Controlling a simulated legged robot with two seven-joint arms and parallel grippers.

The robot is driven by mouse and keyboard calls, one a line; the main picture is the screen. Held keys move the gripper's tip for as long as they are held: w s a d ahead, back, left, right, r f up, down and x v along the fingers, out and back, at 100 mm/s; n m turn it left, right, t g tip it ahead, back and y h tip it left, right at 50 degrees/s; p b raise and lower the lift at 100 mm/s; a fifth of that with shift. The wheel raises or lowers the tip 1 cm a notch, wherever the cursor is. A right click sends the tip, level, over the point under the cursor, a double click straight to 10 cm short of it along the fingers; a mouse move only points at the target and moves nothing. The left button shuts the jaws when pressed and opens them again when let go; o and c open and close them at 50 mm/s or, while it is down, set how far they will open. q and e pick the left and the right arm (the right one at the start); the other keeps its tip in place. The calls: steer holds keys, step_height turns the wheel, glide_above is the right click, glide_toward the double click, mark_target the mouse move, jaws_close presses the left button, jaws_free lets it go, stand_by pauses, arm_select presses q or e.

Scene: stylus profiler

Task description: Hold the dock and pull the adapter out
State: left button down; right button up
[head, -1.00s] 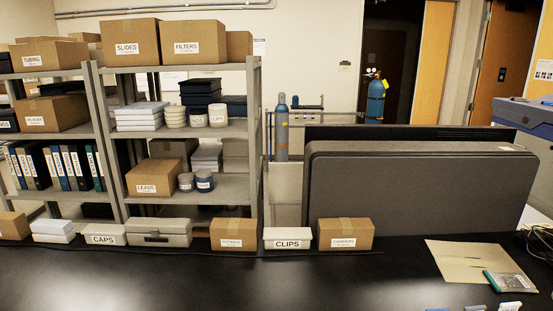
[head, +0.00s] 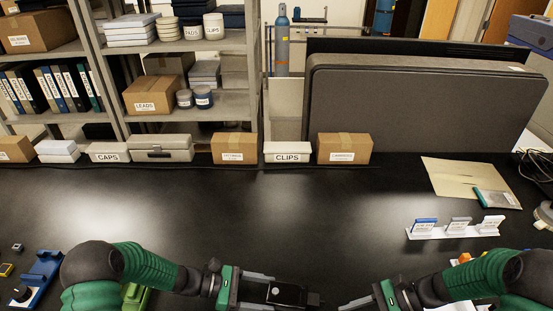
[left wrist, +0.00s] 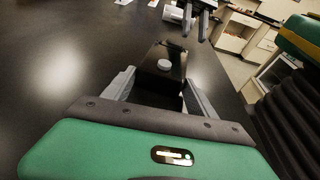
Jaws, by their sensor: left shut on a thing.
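A black block with a round grey button on top, seemingly the dock (head: 293,294), is at the bottom middle of the head view. It also shows in the left wrist view (left wrist: 163,57). My left gripper (head: 262,291) is shut on it, one finger on each side. My right gripper (head: 352,304) is to the right of the block, apart from it, and partly cut off by the frame's bottom. In the left wrist view its two dark fingers (left wrist: 197,22) are spread with nothing between them. I cannot make out the adapter separately.
A white rack with labelled tabs (head: 453,230) stands at the right of the black bench (head: 230,210). Blue (head: 38,277) and green (head: 135,297) items are at the lower left, partly behind my left arm. Boxes line the back edge. The middle of the bench is clear.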

mark_target(319, 300)
steer(key=w+d+m+t+y, duration=0.1)
steer(key=w+d+r+m+t+y, duration=0.1)
steer(key=w+m+t+y, duration=0.1)
steer(key=shift+w+d, duration=0.25)
steer(key=shift+w, duration=0.05)
steer(key=x, duration=0.9)
steer(key=shift+s+a+r, duration=0.1)
steer(key=shift+s, duration=0.15)
steer(key=shift+s+a, duration=0.3)
steer(key=shift+a, duration=0.35)
steer(key=shift+w+a+f, duration=0.1)
steer(key=shift+w+f, duration=0.25)
steer(key=shift+w, duration=0.25)
steer(key=shift+r, duration=0.2)
steer(key=c, duration=0.7)
jaws_close()
steer(key=shift+s, duration=0.1)
